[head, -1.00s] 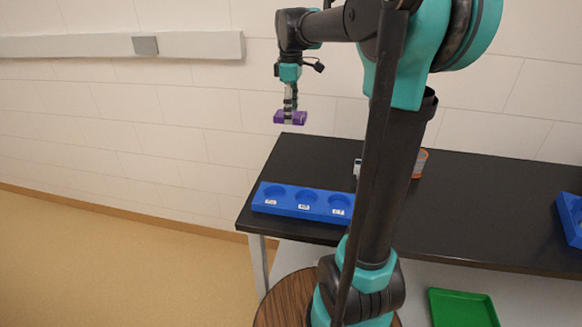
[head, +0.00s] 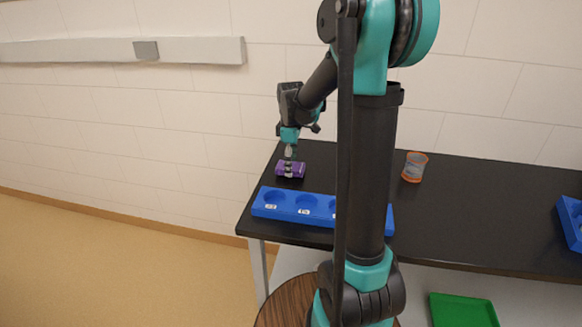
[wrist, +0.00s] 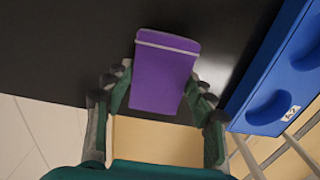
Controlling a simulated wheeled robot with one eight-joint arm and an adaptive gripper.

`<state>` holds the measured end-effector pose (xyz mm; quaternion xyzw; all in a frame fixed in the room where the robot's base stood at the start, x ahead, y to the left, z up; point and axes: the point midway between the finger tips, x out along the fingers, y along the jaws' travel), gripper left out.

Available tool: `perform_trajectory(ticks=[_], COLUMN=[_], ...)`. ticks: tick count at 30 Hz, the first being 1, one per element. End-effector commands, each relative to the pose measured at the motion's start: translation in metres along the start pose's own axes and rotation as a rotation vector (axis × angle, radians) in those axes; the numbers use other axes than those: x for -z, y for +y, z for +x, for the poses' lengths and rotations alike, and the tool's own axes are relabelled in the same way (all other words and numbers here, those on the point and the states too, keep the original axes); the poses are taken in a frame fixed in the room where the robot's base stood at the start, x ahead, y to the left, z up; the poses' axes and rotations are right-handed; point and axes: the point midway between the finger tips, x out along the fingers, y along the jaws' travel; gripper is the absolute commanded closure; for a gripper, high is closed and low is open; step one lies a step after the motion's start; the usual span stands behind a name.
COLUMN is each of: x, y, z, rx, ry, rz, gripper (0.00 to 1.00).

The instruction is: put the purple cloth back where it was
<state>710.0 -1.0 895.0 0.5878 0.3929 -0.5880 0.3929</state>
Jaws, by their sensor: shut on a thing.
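My gripper (head: 288,168) is shut on the cloth from above. In the wrist view the cloth (wrist: 164,72) sits between the two fingers of my gripper (wrist: 158,95), over the black table top and near its edge. I cannot tell whether the cloth touches the table.
A blue tray (head: 284,213) with round, labelled wells stands along the front edge, partly hidden by my arm. An orange-rimmed grey container (head: 414,167) stands to the right. Another blue tray (head: 570,215) is at the far right. A green tray (head: 463,310) lies lower down.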

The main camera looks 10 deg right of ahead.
Motion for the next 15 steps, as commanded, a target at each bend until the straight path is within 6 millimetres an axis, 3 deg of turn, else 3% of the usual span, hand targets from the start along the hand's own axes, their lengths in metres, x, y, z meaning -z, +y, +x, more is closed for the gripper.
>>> perform_trajectory(ticks=[3, 14, 15], x=[-0.0001, -0.0001, -0.0002], y=[-0.0003, -0.0003, -0.0003], z=[0.0096, 0.013, 0.0132], rx=[0.0, 0.0, 0.0], ry=[0.0, 0.0, 0.0], rz=[0.0, 0.0, 0.0], gripper=[0.77, 0.77, 0.43])
